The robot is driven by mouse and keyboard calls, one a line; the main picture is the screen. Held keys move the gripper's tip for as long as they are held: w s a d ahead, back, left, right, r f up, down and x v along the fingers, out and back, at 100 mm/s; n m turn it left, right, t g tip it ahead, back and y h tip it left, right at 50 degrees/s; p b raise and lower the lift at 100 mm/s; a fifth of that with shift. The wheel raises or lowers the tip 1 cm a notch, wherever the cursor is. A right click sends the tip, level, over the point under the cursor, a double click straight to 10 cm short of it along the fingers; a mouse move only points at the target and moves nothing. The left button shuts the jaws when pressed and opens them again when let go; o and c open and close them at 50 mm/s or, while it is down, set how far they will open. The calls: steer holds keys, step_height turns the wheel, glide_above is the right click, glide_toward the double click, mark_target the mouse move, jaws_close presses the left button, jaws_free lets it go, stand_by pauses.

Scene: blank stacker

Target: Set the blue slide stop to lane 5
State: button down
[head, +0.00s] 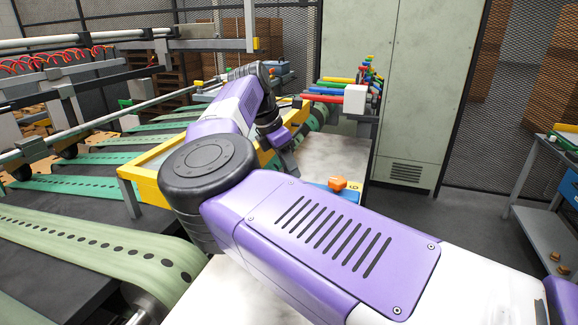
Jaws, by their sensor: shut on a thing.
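My gripper (287,160) is in the middle of the head view, past my bent purple arm, pointing down beside the yellow frame. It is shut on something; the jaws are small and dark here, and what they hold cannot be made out. A blue part with an orange knob (338,184) shows just beyond my forearm, partly hidden by it. I cannot tell whether this is the blue slide stop. The lane numbers are not readable, so lane 5 cannot be picked out.
Green perforated belts (75,184) run along the left. A yellow frame (128,191) stands behind my elbow. Coloured bars (325,90) and a white block (355,98) are at the back. A grey cabinet (420,70) stands behind, with open floor at the right.

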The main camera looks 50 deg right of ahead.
steer(key=c, duration=1)
jaws_free()
steer(key=shift+o, duration=0.2)
steer(key=shift+r, duration=0.1)
steer(key=b+v, duration=0.1)
steer(key=v, duration=0.6)
steer(key=shift+a+r, duration=0.15)
steer(key=shift+r, duration=0.15)
steer(key=shift+w, duration=0.1)
